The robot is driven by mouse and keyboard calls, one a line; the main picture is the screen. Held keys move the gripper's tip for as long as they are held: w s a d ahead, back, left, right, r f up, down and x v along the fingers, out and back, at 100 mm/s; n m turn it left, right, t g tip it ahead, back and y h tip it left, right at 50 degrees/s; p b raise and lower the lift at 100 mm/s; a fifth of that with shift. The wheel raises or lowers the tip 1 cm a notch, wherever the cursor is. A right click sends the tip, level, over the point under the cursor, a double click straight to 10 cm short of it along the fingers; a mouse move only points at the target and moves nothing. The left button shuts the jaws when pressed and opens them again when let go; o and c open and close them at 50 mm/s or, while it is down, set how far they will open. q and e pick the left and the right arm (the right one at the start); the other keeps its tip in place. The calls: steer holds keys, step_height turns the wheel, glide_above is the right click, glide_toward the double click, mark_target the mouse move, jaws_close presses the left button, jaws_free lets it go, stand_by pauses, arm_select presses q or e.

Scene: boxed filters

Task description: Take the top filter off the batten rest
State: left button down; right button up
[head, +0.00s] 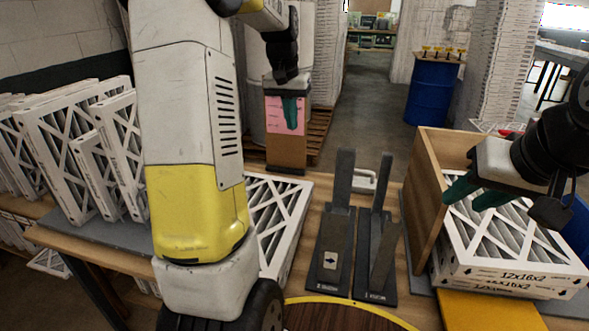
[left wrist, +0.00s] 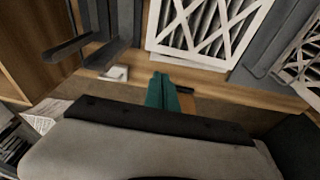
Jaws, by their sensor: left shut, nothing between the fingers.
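A stack of white-framed pleated filters (head: 515,272), marked 12x16x2, lies at the right beside an upright wooden panel (head: 428,205). My right gripper (head: 460,201) is over the stack's top filter, green fingers apart; contact cannot be told. Another filter (head: 292,222) lies flat on the table, partly hidden by my left arm; it also shows in the left wrist view (left wrist: 207,32). My left gripper (head: 291,122) is shut and empty beyond the table's far edge, and its green fingers show in the left wrist view (left wrist: 162,92). I cannot tell which support is the batten rest.
Two dark metal stands (head: 338,240) rise mid-table. Several filters (head: 65,150) lean upright at the left. A yellow piece (head: 490,312) lies before the stack, and a round yellow-rimmed surface (head: 345,318) is at the near edge. A blue drum (head: 432,90) stands on the floor behind.

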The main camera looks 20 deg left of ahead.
arm_select(q)
steer(key=w+a+f+g, duration=0.1)
steer(key=w+a+f, duration=0.2)
steer(key=w+f, duration=0.3)
steer(key=w+a+f+g, duration=0.1)
steer(key=w+a+f, duration=0.3)
steer(key=f, duration=0.4)
steer(key=shift+y, duration=0.3)
steer(key=f, duration=0.3)
steer(key=s+f, duration=0.1)
steer(key=f, duration=0.2)
steer(key=s+f, duration=0.1)
steer(key=f, duration=0.3)
steer(key=shift+d, duration=0.1)
steer(key=shift+s, duration=0.85)
